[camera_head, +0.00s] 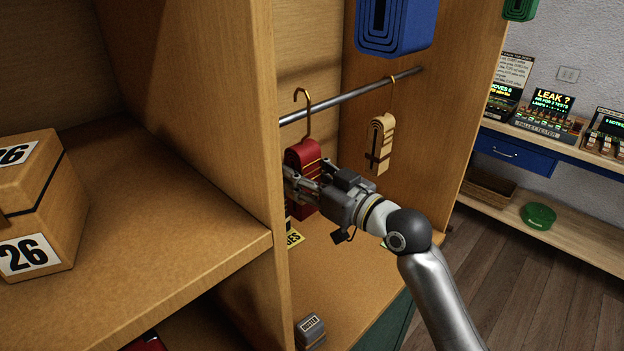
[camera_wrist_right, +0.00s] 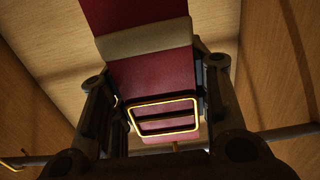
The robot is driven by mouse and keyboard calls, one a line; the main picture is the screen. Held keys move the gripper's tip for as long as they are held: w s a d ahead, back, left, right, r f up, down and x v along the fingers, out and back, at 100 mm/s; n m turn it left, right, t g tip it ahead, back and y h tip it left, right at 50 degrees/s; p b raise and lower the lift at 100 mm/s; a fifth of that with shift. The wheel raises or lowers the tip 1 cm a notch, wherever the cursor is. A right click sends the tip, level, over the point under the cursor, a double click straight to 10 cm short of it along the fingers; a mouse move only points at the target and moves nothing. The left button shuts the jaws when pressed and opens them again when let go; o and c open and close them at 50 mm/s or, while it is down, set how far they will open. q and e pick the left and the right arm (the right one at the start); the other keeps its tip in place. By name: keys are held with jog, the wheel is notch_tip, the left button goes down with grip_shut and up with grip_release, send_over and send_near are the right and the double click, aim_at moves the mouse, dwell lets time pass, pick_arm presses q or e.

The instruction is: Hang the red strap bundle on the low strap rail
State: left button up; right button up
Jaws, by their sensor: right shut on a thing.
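The red strap bundle (camera_head: 304,160) hangs upright below a brass hook (camera_head: 308,103) in the cupboard bay. My right gripper (camera_head: 304,187) is shut on its lower part. In the right wrist view the red bundle (camera_wrist_right: 150,75), with a tan band and a gold buckle, sits between the two fingers (camera_wrist_right: 158,110). The low strap rail (camera_head: 352,94) crosses the bay. The hook's curve shows higher than the rail, its stem crossing the rail in the picture. I cannot tell whether the hook touches the rail. My left gripper is not in view.
A tan strap bundle (camera_head: 380,143) hangs from the rail to the right. A blue bundle (camera_head: 395,27) hangs above. An upright wooden panel (camera_head: 250,120) stands close left of my gripper. A box marked 26 (camera_head: 38,205) is on the left shelf. A grey block (camera_head: 310,331) sits below.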

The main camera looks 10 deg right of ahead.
aim_at(311, 192)
jog(key=shift+w+a, duration=0.25)
jog(key=shift+w, duration=0.1)
jog(key=shift+f+b, duration=1.15)
jog(key=shift+f, duration=0.3)
jog(key=o, duration=1.2)
